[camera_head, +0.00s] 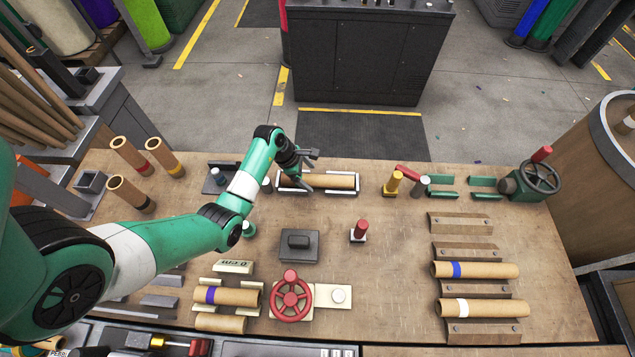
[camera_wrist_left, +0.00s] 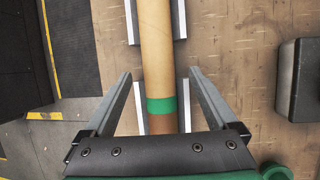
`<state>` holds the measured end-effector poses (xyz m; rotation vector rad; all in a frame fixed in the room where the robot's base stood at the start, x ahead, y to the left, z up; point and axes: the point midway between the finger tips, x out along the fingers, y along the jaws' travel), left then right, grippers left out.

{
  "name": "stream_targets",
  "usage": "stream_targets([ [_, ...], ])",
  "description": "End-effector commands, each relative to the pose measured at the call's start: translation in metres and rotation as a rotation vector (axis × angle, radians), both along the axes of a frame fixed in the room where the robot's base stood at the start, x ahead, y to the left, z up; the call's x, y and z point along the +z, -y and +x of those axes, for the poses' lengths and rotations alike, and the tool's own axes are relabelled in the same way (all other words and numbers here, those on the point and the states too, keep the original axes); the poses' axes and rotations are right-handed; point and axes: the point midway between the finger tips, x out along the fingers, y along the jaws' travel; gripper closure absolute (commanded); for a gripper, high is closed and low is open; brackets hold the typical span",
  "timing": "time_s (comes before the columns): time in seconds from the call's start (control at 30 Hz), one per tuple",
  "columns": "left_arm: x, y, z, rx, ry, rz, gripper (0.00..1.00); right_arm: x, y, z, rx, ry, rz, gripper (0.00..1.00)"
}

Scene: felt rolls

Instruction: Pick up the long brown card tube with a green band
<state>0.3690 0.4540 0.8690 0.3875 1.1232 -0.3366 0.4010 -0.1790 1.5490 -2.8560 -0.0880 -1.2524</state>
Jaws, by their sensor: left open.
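The long brown card tube (camera_head: 335,181) lies level on pale brackets near the far edge of the bench. Its green band (camera_wrist_left: 161,105) shows in the left wrist view, where the tube (camera_wrist_left: 155,45) runs up the picture; the band is not clear in the head view. My left gripper (camera_head: 306,168) is over the tube's left end. Its open fingers lie on either side of the tube in the left wrist view (camera_wrist_left: 162,74), with gaps between them and it. I cannot tell how far above the tube they are. My right gripper is not in view.
A dark block (camera_head: 298,245) and a red-topped peg (camera_head: 359,231) stand nearer on the bench. Tubes with a blue band (camera_head: 490,270) and a white band (camera_head: 490,308) lie at right. A red handwheel (camera_head: 291,296) stands in front. Bare wood lies right of centre.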

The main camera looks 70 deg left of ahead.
Motion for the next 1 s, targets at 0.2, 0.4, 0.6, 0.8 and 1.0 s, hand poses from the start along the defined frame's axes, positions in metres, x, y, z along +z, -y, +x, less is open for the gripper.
stream_targets([
  [0.2, -0.031, 0.0, 0.012, -0.001, -0.001, 0.001, 0.08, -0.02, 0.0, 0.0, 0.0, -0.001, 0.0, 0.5],
  [0.4, -0.03, 0.0, 0.013, -0.001, -0.001, 0.001, 0.08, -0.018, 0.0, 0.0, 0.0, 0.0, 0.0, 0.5],
  [0.6, -0.03, 0.0, 0.013, 0.0, 0.0, 0.0, 0.4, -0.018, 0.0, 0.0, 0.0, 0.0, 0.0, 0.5],
  [0.8, -0.03, 0.0, 0.013, 0.0, 0.0, 0.0, 0.76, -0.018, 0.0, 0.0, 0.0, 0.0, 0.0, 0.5],
  [1.0, -0.03, 0.0, 0.013, 0.0, -0.001, 0.0, 1.0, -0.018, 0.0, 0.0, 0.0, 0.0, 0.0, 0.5],
])
